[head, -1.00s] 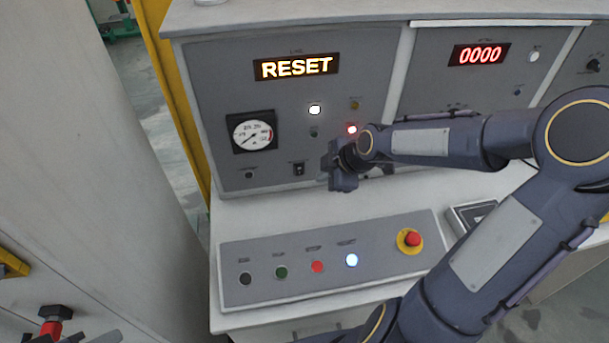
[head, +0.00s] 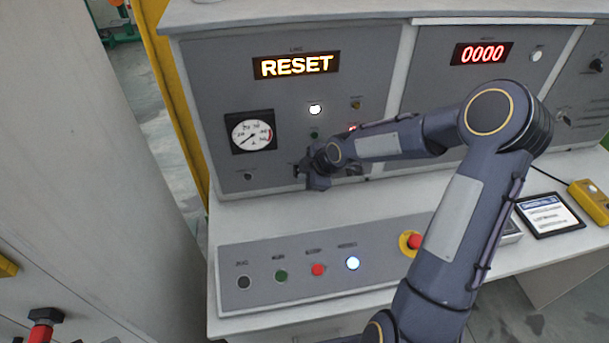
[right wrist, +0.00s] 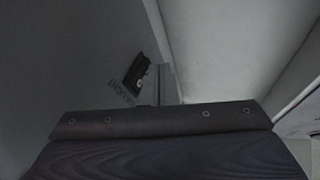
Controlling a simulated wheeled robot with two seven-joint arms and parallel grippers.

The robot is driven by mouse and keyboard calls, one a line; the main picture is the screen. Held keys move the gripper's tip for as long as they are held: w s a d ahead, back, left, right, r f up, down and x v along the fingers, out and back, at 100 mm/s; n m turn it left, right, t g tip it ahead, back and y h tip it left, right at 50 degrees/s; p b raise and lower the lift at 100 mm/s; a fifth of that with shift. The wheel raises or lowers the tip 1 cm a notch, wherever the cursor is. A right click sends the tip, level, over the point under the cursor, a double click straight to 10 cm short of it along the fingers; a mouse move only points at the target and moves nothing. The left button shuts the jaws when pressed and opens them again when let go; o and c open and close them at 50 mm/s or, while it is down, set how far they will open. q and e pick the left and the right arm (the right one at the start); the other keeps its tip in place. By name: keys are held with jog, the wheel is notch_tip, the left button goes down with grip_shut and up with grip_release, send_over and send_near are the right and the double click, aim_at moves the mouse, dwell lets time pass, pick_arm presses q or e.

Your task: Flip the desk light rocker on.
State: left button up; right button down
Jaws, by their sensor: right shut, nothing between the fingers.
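The desk light rocker (right wrist: 138,72) is a small black switch with a light mark on its face, set in the grey upright panel beside a printed label in the right wrist view. In the head view my right gripper (head: 308,172) is shut and empty at the lower part of that panel, right in front of the rocker and hiding most of it. In the right wrist view the gripper body fills the bottom and the rocker shows just beyond it. I cannot tell whether they touch, or which way the rocker is tipped. My left gripper is not in view.
The upright panel also holds a lit RESET display (head: 297,66), a round gauge (head: 251,132) and a lit white lamp (head: 315,109). Below, a sloped button panel (head: 320,282) carries several buttons and a red emergency stop (head: 414,242). A tablet (head: 549,214) lies to the right.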

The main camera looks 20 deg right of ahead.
jog(key=shift+w+b, duration=0.2)
jog(key=shift+b, duration=0.7)
jog(key=shift+d+r+t+p, duration=0.1)
jog(key=shift+r+t+p, duration=0.2)
jog(key=shift+r+p, duration=0.45)
